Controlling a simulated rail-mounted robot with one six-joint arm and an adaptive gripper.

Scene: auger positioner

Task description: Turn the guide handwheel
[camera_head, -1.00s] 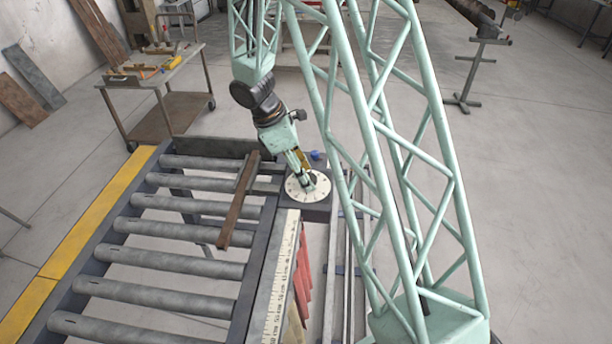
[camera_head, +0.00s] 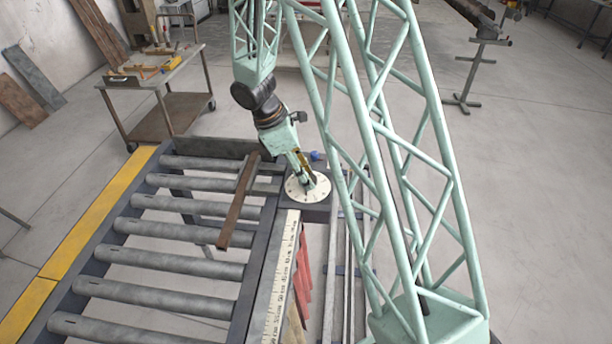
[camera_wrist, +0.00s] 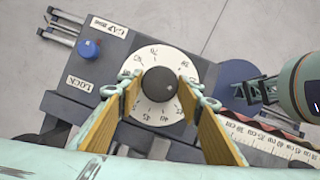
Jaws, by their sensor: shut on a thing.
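The guide handwheel is a pale round dial with numbers and a black central knob (camera_wrist: 158,84). In the wrist view it lies between the two fingers, on a dark housing. In the head view, the dial (camera_head: 318,190) sits at the far right corner of the roller table. My gripper (camera_wrist: 160,88) points down at it and is shut on the knob, one finger on each side; the exact contact is hard to see. In the head view, my gripper (camera_head: 306,180) partly covers the dial, and the knob is hidden.
A blue knob (camera_wrist: 89,49) stands beside the dial, near a label reading LOCK (camera_wrist: 79,84). A ruler scale (camera_head: 275,285) runs along the table's edge. A brown bar (camera_head: 238,203) lies across the rollers (camera_head: 165,257). A tool cart (camera_head: 165,75) stands behind.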

